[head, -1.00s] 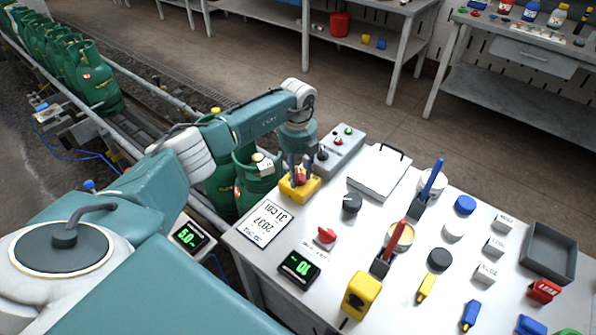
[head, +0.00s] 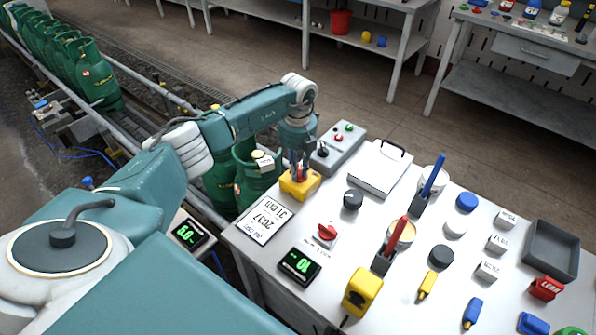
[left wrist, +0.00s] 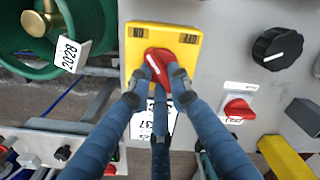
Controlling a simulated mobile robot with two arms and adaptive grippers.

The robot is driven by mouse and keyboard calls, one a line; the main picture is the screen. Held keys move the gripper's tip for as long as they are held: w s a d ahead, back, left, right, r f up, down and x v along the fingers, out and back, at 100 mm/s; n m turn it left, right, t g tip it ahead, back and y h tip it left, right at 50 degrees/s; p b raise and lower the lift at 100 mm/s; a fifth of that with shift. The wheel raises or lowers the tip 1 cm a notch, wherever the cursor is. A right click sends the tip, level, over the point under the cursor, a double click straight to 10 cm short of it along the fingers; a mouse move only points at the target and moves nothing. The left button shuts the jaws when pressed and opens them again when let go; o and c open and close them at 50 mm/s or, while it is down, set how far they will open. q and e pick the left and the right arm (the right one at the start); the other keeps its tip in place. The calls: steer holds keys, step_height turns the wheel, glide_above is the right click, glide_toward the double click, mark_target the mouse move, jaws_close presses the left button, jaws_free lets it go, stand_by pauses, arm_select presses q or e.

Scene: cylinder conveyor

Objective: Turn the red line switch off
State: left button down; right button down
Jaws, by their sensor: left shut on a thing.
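The red line switch (left wrist: 165,62) is a red rotary knob on a yellow plate (left wrist: 137,55). In the left wrist view it sits slantwise, and fingers cover part of it. In the head view the yellow switch housing (head: 306,190) stands at the far left corner of the table. My left gripper (head: 299,172) comes down on it from above. In the left wrist view its blue fingers (left wrist: 160,90) are shut around the red knob. Much of the knob is hidden in the head view. My right gripper is not in view.
A smaller red knob (head: 327,231) and a black knob (head: 352,200) are close by on the table. A grey button box (head: 341,147) stands just behind the gripper. Green gas cylinders (head: 257,180) stand left of the table.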

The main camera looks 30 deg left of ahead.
arm_select(q)
steer(key=m+b, duration=0.2)
steer(key=m, duration=0.1)
steer(key=shift+w+a, duration=0.1)
steer(key=shift+a, duration=0.05)
steer(key=m+b, duration=0.3)
steer(key=m, duration=0.2)
steer(key=shift+w+a, duration=0.1)
steer(key=shift+a, duration=0.05)
steer(key=m+b, duration=0.2)
steer(key=m, duration=0.2)
steer(key=shift+w, duration=0.15)
steer(key=shift+w+r+m+b, duration=0.15)
steer(key=shift+m+b, duration=0.5)
steer(key=shift+m, duration=1.55)
steer(key=c, duration=1.6)
jaws_free()
